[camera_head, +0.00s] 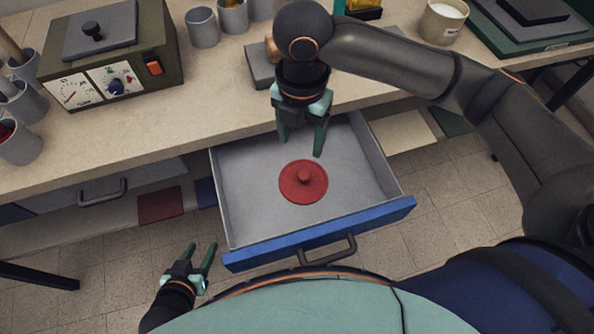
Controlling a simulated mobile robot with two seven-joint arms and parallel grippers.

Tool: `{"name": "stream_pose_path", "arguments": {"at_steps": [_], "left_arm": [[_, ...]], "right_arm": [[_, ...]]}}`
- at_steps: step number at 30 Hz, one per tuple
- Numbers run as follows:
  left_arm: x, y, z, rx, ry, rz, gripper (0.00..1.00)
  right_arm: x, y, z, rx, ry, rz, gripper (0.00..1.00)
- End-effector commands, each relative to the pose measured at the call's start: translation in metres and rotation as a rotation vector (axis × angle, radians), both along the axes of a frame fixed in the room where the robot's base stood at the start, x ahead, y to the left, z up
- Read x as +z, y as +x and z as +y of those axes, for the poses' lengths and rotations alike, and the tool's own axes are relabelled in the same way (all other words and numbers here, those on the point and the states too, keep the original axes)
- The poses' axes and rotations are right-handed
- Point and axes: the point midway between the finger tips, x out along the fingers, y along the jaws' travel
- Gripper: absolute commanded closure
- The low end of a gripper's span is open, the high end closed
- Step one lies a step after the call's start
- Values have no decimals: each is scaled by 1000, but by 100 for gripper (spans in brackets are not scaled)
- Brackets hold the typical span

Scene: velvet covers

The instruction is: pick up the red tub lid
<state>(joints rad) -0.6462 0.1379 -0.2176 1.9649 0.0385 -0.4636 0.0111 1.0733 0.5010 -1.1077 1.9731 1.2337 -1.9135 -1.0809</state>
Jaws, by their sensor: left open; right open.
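The red tub lid (314,190), a round disc with a small knob in its middle, lies flat in the open drawer (242,205) with the blue front. My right gripper (301,150) comes in over the back of the drawer. Its green fingers are open and point down, just behind the lid, with nothing between them. My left gripper (203,254) is low at the left, outside the drawer and near its front left corner. Its fingers are open and empty.
The drawer walls and blue front with a dark handle (327,251) surround the lid. The worktop (180,125) overhangs the drawer's back. On it stand an olive box with dials (112,65), grey cups (202,28) and a grey block (259,68). The drawer floor around the lid is clear.

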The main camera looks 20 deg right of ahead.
Motion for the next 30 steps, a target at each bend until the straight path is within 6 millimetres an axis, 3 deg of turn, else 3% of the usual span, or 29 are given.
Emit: {"name": "stream_pose_path", "arguments": {"at_steps": [3,7,16,24,30], "left_arm": [[-10,-5,-3,-6,-3,18,50],[-12,-6,-7,-13,-8,22,50],[-11,-3,-12,-20,-15,13,50],[-18,-1,-13,-24,-13,21,50],[-13,3,-14,-27,-17,8,50]], "right_arm": [[-27,-1,-1,-3,-2,4,33],[-48,-1,-1,-2,-2,3,33],[-68,-2,-2,-2,-1,1,33],[-107,-5,-6,-2,-2,3,33],[-112,-5,-6,-1,-1,-1,33]]}}
